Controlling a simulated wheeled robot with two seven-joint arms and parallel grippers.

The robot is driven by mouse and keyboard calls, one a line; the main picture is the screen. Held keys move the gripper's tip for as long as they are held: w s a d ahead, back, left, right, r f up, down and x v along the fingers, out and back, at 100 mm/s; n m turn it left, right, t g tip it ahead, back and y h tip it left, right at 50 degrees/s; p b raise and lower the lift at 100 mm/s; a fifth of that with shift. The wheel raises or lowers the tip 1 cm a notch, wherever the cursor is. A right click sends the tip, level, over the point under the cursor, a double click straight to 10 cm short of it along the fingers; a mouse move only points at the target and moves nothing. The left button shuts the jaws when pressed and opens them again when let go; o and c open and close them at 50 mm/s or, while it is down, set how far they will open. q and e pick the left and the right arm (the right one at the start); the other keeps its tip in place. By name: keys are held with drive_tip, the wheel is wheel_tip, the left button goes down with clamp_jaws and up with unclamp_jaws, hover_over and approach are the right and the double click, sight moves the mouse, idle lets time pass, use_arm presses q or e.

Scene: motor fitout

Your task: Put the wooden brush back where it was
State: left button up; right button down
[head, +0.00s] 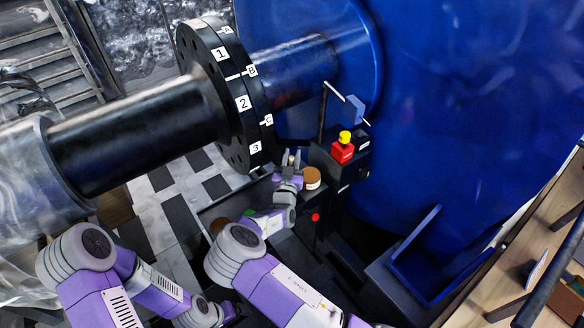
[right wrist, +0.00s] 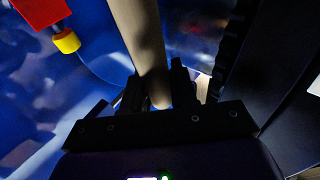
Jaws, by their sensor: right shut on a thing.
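The wooden brush shows in the right wrist view as a pale wooden handle (right wrist: 140,40) that runs up from between the fingers and out of the top of the picture. My right gripper (right wrist: 160,92) is shut on this handle. In the head view the right gripper (head: 290,158) is beside the lower edge of the black numbered flange, and the brush is mostly hidden there. Its bristles are not clearly seen. My left arm bends in at the lower left, and its gripper is not visible.
The black flange (head: 213,97) and shaft stand close left of the right gripper. A red box with a yellow button (head: 343,150) and a brown-topped jar (head: 312,174) are close to its right. The big blue housing (head: 450,110) fills the right. A wooden shelf (head: 540,265) is at lower right.

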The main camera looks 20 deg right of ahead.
wheel_tip(320, 180, down, 3)
drive_tip(key=shift+f+b, duration=0.2)
drive_tip(key=shift+b, duration=0.2)
drive_tip(key=c, duration=1.3)
unclamp_jaws()
drive_tip(key=o, duration=0.4)
